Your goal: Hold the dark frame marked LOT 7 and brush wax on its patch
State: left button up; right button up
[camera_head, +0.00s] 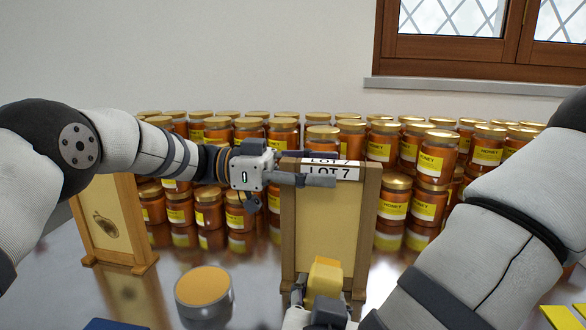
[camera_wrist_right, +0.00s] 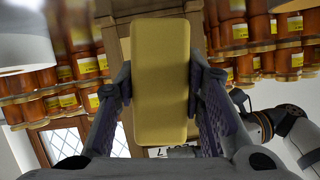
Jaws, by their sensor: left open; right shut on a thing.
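The darker brown frame (camera_head: 370,225) marked LOT 7 stands upright in the middle of the table, with a plain tan panel. My left gripper (camera_head: 322,168) is open at its top bar, its fingers along the label and partly covering it; contact is unclear. My right gripper (camera_head: 325,285) is shut on a yellow block (camera_wrist_right: 160,80), low in front of the frame. I cannot see bristles on the block. A round grey tin (camera_head: 204,307) with a yellow-orange surface, perhaps wax, stands left of it. No distinct patch shows on the LOT 7 panel.
A lighter frame (camera_head: 109,220) with a dark oval mark stands at the left. Rows of honey jars (camera_head: 431,160) fill the back of the shiny table. A blue object (camera_head: 112,325) shows at the bottom edge, and yellow pieces (camera_head: 560,317) lie at the bottom right.

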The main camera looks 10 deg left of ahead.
pick_arm(q)
jog(key=shift+d, duration=0.5)
grip_shut()
dwell(0.3)
